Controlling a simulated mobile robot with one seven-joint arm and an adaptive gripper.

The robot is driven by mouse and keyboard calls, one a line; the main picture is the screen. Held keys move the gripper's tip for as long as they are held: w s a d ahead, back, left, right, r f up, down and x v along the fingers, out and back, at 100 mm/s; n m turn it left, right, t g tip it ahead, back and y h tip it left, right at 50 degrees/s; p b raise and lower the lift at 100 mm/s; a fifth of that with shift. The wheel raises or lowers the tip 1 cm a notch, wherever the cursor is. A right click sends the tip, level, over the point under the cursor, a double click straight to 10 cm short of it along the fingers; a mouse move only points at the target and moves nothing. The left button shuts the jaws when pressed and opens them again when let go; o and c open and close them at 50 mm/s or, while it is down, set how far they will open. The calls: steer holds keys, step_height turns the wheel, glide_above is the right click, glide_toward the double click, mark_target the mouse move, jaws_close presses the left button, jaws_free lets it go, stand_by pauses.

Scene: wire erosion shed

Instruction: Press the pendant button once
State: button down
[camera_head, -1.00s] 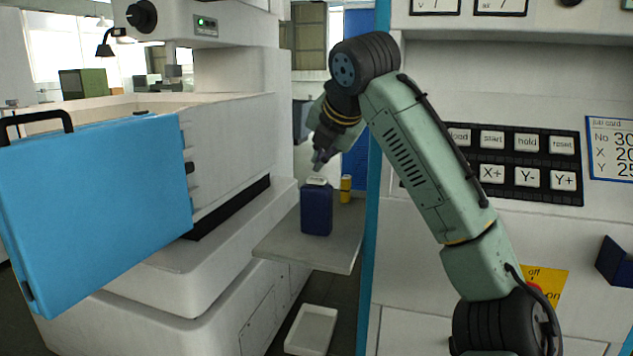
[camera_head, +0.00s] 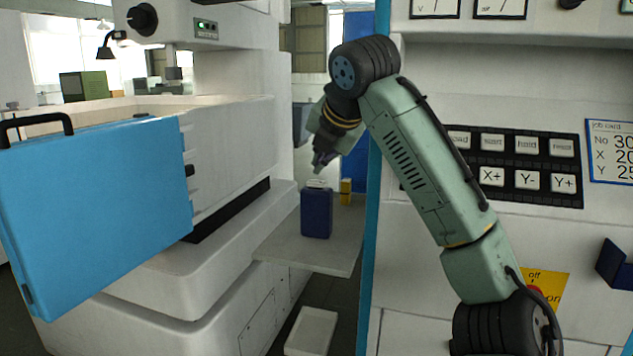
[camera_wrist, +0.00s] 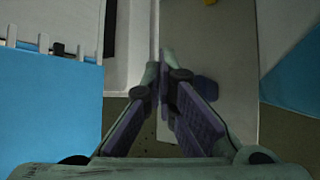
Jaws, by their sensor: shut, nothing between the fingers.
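A dark blue upright box (camera_head: 316,214) with a pale top (camera_head: 316,184) stands on a grey shelf between the machine and the control cabinet. I cannot tell for certain whether it is the pendant. My gripper (camera_head: 319,169) is shut and empty, pointing down just above the pale top; whether it touches is unclear. In the wrist view my gripper (camera_wrist: 166,65) has its fingertips together over the shelf (camera_wrist: 205,40). A dark blue shape (camera_wrist: 207,88) shows partly behind the fingers; the pale top is not visible there.
A small yellow object (camera_head: 346,186) stands behind the box. A blue open door (camera_head: 95,205) hangs at the left. The cabinet's key panel (camera_head: 514,165) and a yellow off/on plate (camera_head: 546,285) are at the right. A white tray (camera_head: 311,332) lies below the shelf.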

mark_target(321, 181)
steer(key=shift+f, duration=0.4)
steer(key=shift+f, duration=0.4)
stand_by(0.8)
steer(key=shift+r, duration=0.1)
steer(key=shift+r+p, duration=0.7)
steer(key=shift+p, duration=0.3)
step_height(321, 181, up, 5)
steer(key=p, duration=0.5)
steer(key=shift+r, duration=0.1)
